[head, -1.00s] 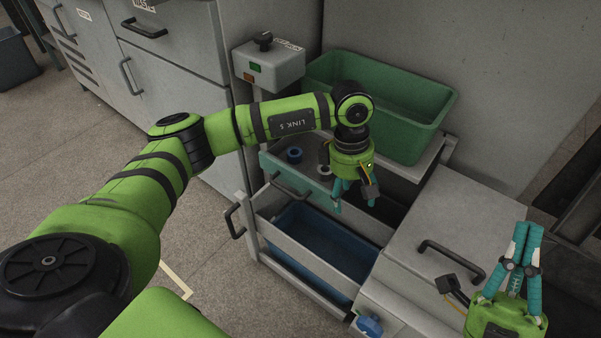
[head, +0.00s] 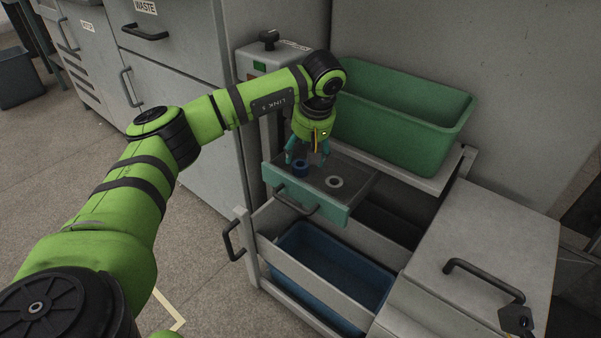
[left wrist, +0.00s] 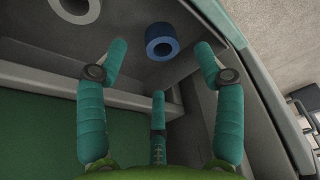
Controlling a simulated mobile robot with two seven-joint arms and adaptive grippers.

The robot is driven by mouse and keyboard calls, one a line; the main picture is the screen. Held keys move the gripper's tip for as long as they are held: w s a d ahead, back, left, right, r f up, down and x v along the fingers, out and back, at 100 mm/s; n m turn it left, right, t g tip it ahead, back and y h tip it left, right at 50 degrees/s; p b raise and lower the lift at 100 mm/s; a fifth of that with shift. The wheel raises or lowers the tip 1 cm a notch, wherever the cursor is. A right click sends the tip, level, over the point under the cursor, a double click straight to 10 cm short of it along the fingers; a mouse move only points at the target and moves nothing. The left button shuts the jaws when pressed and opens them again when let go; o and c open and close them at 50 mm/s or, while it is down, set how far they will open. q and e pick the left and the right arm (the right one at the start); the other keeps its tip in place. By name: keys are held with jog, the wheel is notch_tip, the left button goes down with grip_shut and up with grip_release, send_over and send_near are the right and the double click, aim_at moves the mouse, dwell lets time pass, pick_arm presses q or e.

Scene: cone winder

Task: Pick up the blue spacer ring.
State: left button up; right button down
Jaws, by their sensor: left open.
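The blue spacer ring (head: 300,169) lies in the shallow teal-fronted drawer (head: 306,205), near its left side. In the left wrist view the ring (left wrist: 162,42) is at the top, beyond the fingertips and between their lines. My left gripper (head: 306,157) is over the ring, pointing down, its teal fingers open. It also shows in the left wrist view (left wrist: 160,60), with nothing between its fingers. A white-grey ring (head: 334,182) lies to the right of the blue one in the same drawer. My right gripper is out of view.
A green bin (head: 400,125) stands on the shelf right behind the drawer. Below is an open drawer with a blue bin (head: 325,270). A control box (head: 270,62) is at the back left. The drawer's walls surround the rings closely.

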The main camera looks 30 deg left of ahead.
aim_at(300, 164)
pick_arm(q)
jog(key=shift+w+a, duration=0.2)
jog(key=shift+a, duration=0.1)
jog(key=shift+a+f, duration=0.1)
jog(key=shift+f, duration=0.1)
jog(key=b+x, duration=0.2)
jog(key=x, duration=0.2)
jog(key=shift+f, duration=0.3)
jog(key=c, duration=0.9)
